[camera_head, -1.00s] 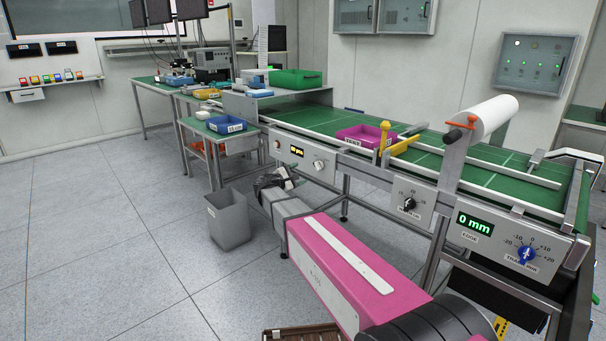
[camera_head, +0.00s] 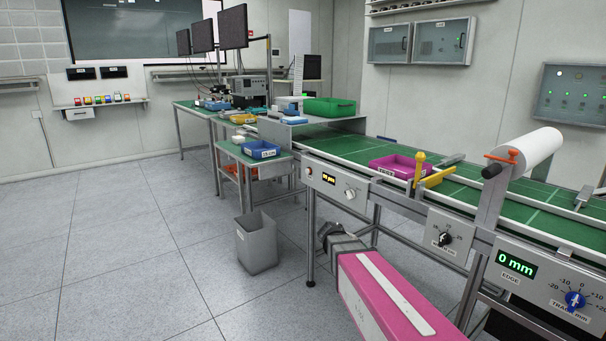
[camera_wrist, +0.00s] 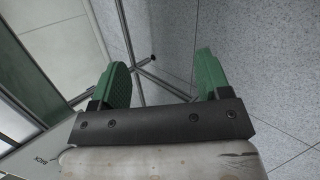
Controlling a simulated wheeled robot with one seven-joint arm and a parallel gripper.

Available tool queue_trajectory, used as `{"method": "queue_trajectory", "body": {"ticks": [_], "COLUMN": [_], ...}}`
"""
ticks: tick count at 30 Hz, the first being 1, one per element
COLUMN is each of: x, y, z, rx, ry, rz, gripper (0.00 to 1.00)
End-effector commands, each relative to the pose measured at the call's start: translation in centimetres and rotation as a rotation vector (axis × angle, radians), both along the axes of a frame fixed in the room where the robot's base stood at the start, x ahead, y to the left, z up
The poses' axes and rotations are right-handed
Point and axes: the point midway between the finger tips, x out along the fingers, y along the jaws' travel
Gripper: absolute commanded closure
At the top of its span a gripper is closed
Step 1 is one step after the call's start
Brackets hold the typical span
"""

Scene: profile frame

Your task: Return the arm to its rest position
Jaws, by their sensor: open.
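My gripper (camera_wrist: 161,75) shows in the wrist view with its two green fingers apart and nothing between them. Past the fingers, the wrist view shows grey floor and thin metal frame legs. In the head view my pink arm link reaches down beside the front of the conveyor line, toward the floor. The dark end of the arm (camera_head: 330,234) shows beyond the pink link, close to a frame leg. The fingers cannot be made out in that view.
The green conveyor (camera_head: 462,192) runs along the right, with a magenta tray (camera_head: 398,167) and a white roll (camera_head: 530,148). A grey bin (camera_head: 256,243) stands on the floor left of the arm. Open floor (camera_head: 130,250) fills the left side.

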Motion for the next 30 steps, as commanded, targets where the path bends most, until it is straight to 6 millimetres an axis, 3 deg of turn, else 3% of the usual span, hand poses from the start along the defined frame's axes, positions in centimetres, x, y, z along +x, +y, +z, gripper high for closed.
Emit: {"method": "queue_trajectory", "body": {"ticks": [1, 6, 12, 18, 27, 28, 30], "x": [-2.8, -9.1, -14.1, -15.6, -15.6, -15.6, -15.6], "y": [-0.6, -0.5, 0.9, 1.8, 1.9, 1.9, 1.9], "z": [-1.0, -4.1, -5.6, -5.7, -5.8, -5.8, -5.8], "rx": [0.093, 0.406, 0.684, 0.799, 0.806, 0.806, 0.805], "ry": [0.003, 0.008, 0.016, 0.021, 0.022, 0.022, 0.022], "rz": [-0.064, -0.291, -0.515, -0.611, -0.616, -0.616, -0.615], "gripper": [0.3, 0.3, 0.3, 0.3, 0.3, 0.33, 0.56]}}
